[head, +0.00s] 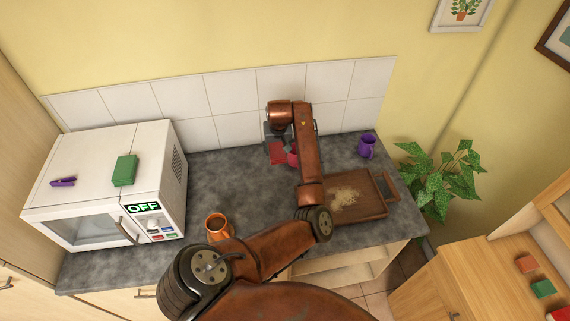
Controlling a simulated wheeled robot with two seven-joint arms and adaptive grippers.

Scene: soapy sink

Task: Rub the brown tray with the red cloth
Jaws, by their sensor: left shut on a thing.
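The brown tray (376,203) lies on the right part of the grey counter, with a pale patch of crumbs or grime (345,198) on it. My left arm crosses in front of the tray's left edge. My left gripper (276,142) is near the back wall, left of and behind the tray, apart from it. It is shut on the red cloth (277,154), which hangs below the fingers. The fingertips are small and partly hidden by my wrist. My right gripper is not in view.
A reddish-pink object (293,159), partly hidden by my arm, stands beside the cloth. A purple mug (366,146) stands behind the tray. An orange mug (217,227) stands near the microwave (100,188). The counter's left-middle (225,178) is clear. A plant (440,175) is at right.

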